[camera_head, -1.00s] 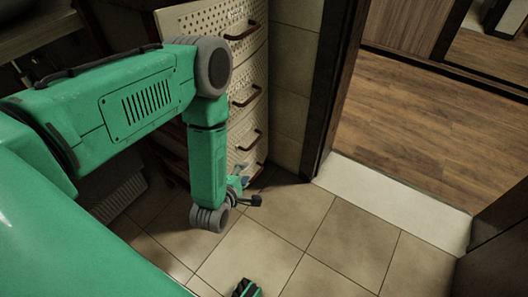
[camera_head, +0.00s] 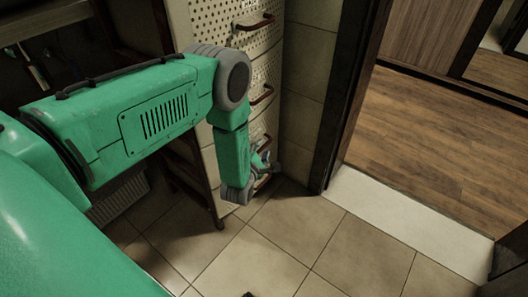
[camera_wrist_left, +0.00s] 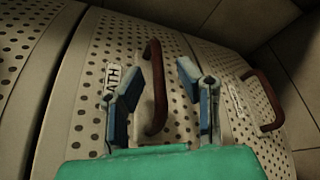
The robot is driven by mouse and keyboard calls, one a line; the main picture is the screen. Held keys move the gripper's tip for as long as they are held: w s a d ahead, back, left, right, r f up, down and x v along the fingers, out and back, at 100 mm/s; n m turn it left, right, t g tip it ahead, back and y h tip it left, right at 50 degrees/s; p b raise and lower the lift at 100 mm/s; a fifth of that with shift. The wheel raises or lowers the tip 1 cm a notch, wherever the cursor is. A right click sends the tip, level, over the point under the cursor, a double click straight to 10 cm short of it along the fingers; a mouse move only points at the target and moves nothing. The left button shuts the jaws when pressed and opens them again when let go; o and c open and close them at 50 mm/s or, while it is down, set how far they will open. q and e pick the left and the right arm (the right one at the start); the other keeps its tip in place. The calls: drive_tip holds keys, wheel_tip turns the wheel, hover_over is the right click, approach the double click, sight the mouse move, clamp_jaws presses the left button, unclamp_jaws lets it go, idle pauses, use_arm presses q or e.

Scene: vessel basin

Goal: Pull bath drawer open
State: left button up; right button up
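The bath drawer (camera_wrist_left: 112,42) has a cream perforated front and fills the middle of the left wrist view. Its white label (camera_wrist_left: 115,78) is turned and partly hidden by a finger. Its dark red bar handle (camera_wrist_left: 155,92) lies between the two fingers in that picture. My left gripper (camera_wrist_left: 162,78) is open, one blue-padded finger on each side of the handle; I see no grip on it. In the head view my left gripper (camera_head: 262,160) is low at the drawer stack, partly hiding a lower front. A small dark tip at the bottom edge may be my right gripper (camera_head: 248,294).
More drawers with handles (camera_head: 262,95) stand above in the stack, and another handle (camera_wrist_left: 268,100) is beside it in the wrist view. A dark door frame (camera_head: 345,100) is to the right. Tiled floor (camera_head: 265,260) in front is clear.

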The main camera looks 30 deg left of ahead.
use_arm(q)
drive_tip(key=shift+x, duration=0.9)
clamp_jaws()
drive_tip(key=shift+d, duration=0.1)
